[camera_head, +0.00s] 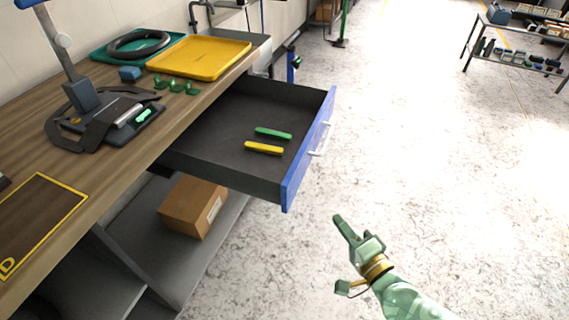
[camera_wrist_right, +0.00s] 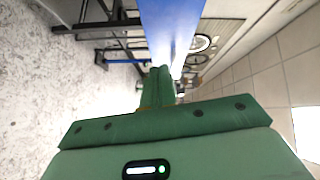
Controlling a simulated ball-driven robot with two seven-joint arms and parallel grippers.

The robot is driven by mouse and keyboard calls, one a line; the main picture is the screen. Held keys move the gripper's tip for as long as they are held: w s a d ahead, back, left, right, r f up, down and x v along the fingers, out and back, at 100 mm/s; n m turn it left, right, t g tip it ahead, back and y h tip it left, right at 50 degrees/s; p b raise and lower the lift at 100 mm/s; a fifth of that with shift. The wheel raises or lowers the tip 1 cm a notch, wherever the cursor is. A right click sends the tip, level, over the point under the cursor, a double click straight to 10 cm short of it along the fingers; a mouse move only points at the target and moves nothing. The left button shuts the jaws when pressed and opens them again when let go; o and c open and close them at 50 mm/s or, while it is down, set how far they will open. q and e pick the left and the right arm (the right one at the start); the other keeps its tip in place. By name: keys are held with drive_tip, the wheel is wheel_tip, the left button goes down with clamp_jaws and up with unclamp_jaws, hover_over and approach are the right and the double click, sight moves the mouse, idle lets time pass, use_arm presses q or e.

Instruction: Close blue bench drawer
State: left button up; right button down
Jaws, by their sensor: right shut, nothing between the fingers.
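The drawer (camera_head: 228,139) is pulled out from the workbench, with a grey inside and a blue front (camera_head: 308,150) bearing a white handle (camera_head: 321,138). A green item (camera_head: 273,133) and a yellow item (camera_head: 264,148) lie in it. My right gripper (camera_head: 340,222) is shut and empty, in front of the blue front and to its lower right, apart from it in the head view. In the right wrist view the shut green fingers (camera_wrist_right: 159,78) point toward a blue panel (camera_wrist_right: 170,28), which looks like the drawer front. My left gripper is not in view.
The wooden bench top (camera_head: 60,165) holds a yellow tray (camera_head: 200,58), a teal tray (camera_head: 112,52) with a dark ring, and a grey fixture (camera_head: 105,118). A cardboard box (camera_head: 193,207) sits on the shelf below. The floor (camera_head: 420,150) right of the drawer is clear.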

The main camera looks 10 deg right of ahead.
drive_tip(key=r+m, duration=0.1)
drive_tip(key=m, duration=0.1)
drive_tip(key=m+h+b, duration=0.1)
drive_tip(key=b, duration=0.1)
approach(301, 172)
drive_tip(key=w+d, duration=0.3)
drive_tip(key=a, duration=0.1)
drive_tip(key=w+a, duration=0.2)
drive_tip(key=shift+w+f+t, duration=0.2)
drive_tip(key=shift+f+t, duration=0.1)
drive_tip(key=shift+w+a, duration=0.3)
drive_tip(key=shift+a, duration=0.25)
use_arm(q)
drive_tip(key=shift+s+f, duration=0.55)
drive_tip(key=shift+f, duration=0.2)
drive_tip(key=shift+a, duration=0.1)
use_arm(e)
drive_tip(key=shift+a, duration=0.1)
